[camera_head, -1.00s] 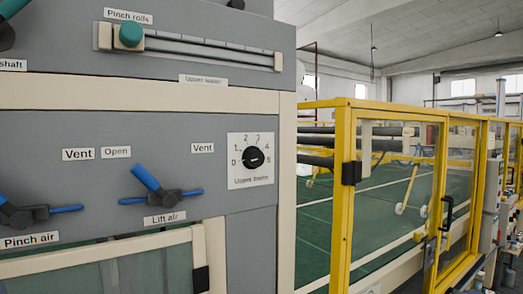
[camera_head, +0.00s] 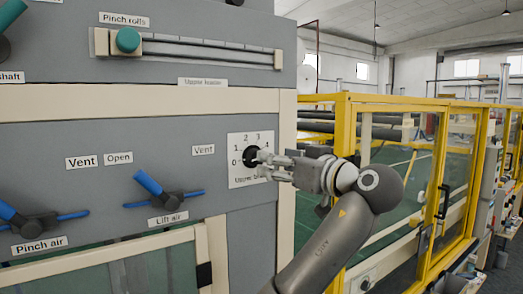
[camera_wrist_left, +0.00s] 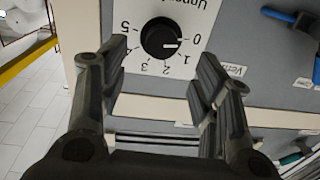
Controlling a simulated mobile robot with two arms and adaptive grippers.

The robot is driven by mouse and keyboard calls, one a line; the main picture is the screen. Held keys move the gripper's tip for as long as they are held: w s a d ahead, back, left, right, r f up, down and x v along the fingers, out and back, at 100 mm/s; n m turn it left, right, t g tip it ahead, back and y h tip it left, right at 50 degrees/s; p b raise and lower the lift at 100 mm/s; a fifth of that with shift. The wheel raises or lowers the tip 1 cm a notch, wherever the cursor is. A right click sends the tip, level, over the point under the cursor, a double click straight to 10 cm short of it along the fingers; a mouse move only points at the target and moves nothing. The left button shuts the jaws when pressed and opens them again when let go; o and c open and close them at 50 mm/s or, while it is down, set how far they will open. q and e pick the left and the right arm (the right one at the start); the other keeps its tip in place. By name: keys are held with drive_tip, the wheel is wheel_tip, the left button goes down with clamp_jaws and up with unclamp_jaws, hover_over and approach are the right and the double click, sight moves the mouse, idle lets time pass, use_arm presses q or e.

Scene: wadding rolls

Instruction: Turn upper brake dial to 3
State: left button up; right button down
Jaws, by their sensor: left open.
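The upper brake dial (camera_head: 250,156) is a black knob on a white plate with numbers 0 to 5, on the grey panel. In the left wrist view the dial (camera_wrist_left: 157,32) appears upside down, its white mark pointing near 0, toward the 0–1 side. My left gripper (camera_head: 269,163) reaches it from the right in the head view, with its fingers partly covering the plate's right side. In the wrist view the gripper (camera_wrist_left: 160,62) is open, with one finger on either side of the knob. Contact cannot be told. My right gripper is not in view.
Blue-handled Lift air (camera_head: 163,195) and Pinch air (camera_head: 35,219) levers sit left of the dial. A green-knobbed Pinch rolls slider (camera_head: 128,40) is above. A yellow-framed guard (camera_head: 343,125) stands to the right, behind my arm.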

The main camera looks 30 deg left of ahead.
sight(255, 158)
use_arm(q)
drive_tip(key=p+x, duration=0.3)
drive_tip(key=x, duration=0.3)
drive_tip(key=shift+a, duration=0.35)
drive_tip(key=shift+w, duration=0.1)
drive_tip(key=c, duration=1)
drive_tip(key=shift+c, duration=0.2)
